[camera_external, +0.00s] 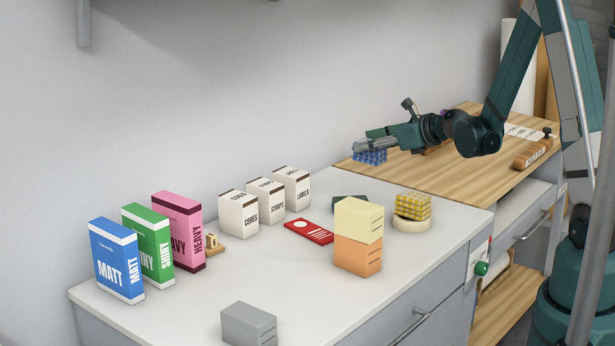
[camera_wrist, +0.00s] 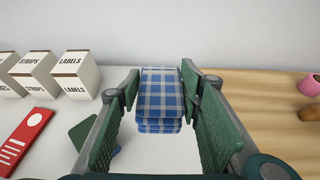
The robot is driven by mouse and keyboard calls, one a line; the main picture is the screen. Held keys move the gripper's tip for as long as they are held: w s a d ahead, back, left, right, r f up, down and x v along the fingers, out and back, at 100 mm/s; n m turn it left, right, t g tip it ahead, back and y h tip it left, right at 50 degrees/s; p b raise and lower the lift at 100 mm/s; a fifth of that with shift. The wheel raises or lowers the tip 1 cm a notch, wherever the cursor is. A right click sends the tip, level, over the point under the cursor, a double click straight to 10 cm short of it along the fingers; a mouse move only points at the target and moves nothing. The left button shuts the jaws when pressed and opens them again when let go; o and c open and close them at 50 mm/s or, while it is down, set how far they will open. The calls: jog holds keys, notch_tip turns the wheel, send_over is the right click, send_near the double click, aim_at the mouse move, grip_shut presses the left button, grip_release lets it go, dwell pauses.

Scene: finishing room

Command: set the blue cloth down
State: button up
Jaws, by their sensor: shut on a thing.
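The blue cloth (camera_wrist: 158,95) is a folded blue-and-white checked stack, held between the two finger pads of my gripper (camera_wrist: 160,110) in the wrist view. In the external view my gripper (camera_external: 372,143) is at the far end of the benches, and the blue cloth (camera_external: 370,157) shows below its fingers. The cloth appears near the boundary of the white counter and the wooden top. I cannot tell whether it touches a surface. Part of it is hidden by the fingers.
A wooden worktop (camera_external: 440,177) lies right of the white counter (camera_external: 330,312). Labelled white boxes (camera_external: 265,198), a red card (camera_external: 306,231), a dark green item (camera_external: 350,204), stacked cream and orange blocks (camera_external: 358,237) and a yellow checked stack (camera_external: 412,205) stand on the counter.

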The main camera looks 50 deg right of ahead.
jog(key=w, duration=1.2)
jog(key=shift+r, duration=0.15)
jog(key=shift+a, duration=0.1)
jog(key=shift+f+b, duration=0.75)
jog(key=shift+f, duration=2.4)
jog(key=shift+f, duration=0.1)
jog(key=shift+f+b, duration=0.5)
jog(key=shift+f, duration=1.3)
jog(key=shift+f, duration=0.15)
jog(key=o, duration=0.9)
